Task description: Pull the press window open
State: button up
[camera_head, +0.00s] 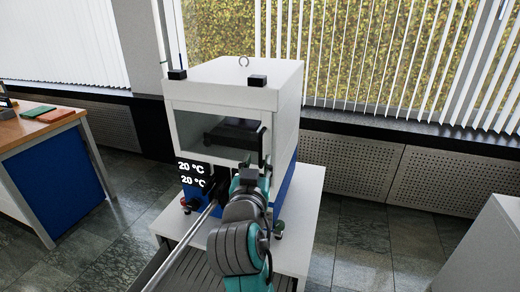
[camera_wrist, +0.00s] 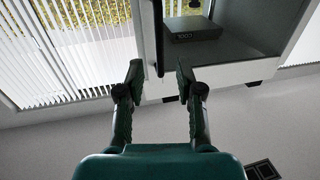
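The press (camera_head: 235,105) is a white box with a blue lower part, standing on a small white table. Its front window area (camera_head: 215,130) shows the inside with a dark block. A dark upright handle (camera_head: 262,145) is at the window's right side. My gripper (camera_wrist: 159,73) is open, its two fingers apart and empty. In the wrist view, a dark upright bar (camera_wrist: 158,38), apparently the handle, stands between and beyond the fingertips. I cannot tell whether a finger touches it. The press interior (camera_wrist: 235,45) shows to its right. My arm hides the gripper's tips in the head view.
The white table (camera_head: 305,215) carries the press. A desk with a blue side (camera_head: 60,185) stands at the left, and a grey cabinet (camera_head: 490,245) at the lower right. Low radiator covers (camera_head: 350,160) and blinds line the back. Tiled floor (camera_head: 380,250) is free on the right.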

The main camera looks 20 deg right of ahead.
aim_at(260, 151)
jog(key=x, duration=0.6)
jog(key=shift+w+d, duration=0.15)
jog(key=shift+w, duration=0.15)
grip_shut()
